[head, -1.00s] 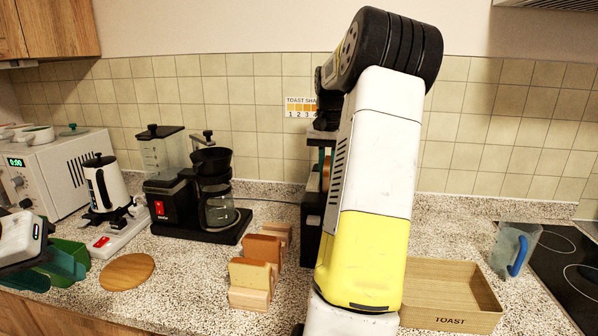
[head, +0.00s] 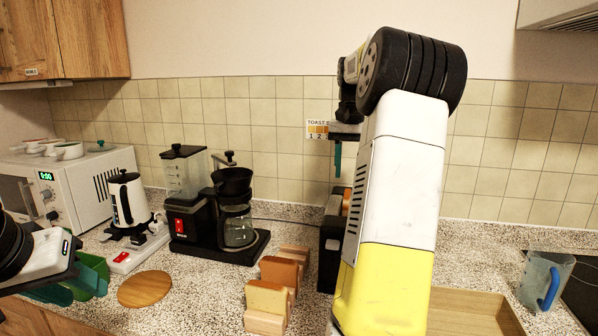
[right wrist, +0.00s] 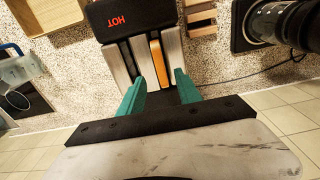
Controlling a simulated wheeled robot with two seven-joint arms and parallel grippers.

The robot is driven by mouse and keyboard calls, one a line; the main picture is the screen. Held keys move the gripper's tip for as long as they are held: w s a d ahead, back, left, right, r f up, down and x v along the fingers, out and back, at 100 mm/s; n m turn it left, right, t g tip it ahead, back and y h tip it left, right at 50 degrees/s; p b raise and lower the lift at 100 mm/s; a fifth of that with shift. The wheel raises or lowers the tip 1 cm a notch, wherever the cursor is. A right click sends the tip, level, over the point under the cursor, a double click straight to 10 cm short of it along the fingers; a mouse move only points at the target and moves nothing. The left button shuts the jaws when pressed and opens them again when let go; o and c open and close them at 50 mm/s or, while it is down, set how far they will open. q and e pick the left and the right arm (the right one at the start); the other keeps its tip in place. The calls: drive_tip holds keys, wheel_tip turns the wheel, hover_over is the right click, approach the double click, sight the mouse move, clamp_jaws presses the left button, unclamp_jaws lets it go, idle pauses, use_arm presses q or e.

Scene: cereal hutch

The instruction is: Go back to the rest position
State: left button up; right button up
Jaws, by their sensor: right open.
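My right gripper (head: 338,158) is raised above the black toaster (head: 331,238), mostly hidden behind my right arm in the head view. In the right wrist view its two teal fingers (right wrist: 160,92) are apart with nothing held between them. Beyond them is the toaster (right wrist: 118,16), its front reading HOT, with an orange-brown slice (right wrist: 158,62) in one slot. My left gripper (head: 66,290) is at the lower left edge of the head view, its teal fingers beside a green thing (head: 95,266); its opening is unclear.
Bread slices stand in a wooden rack (head: 264,322) left of the toaster. A coffee maker (head: 236,222), white kettle (head: 128,200), microwave (head: 85,185) and round wooden board (head: 145,288) are further left. A wooden tray (head: 470,308) and clear jug (head: 545,278) are right of my arm.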

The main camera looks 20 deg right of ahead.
drive_tip(key=s+a+r+n+t, duration=0.15)
drive_tip(key=s+a, duration=0.25)
drive_tip(key=a, duration=0.5)
drive_tip(key=s+a+r+n+t, duration=0.1)
drive_tip(key=s+a+n, duration=0.2)
drive_tip(key=a, duration=0.5)
drive_tip(key=s+a+f+n+t+y, duration=0.2)
drive_tip(key=s+a+f, duration=0.5)
drive_tip(key=s+a, duration=0.5)
drive_tip(key=shift+s+n+t, duration=0.5)
drive_tip(key=shift+n+t, duration=0.15)
drive_tip(key=shift+n, duration=0.1)
drive_tip(key=shift+d+f, duration=0.1)
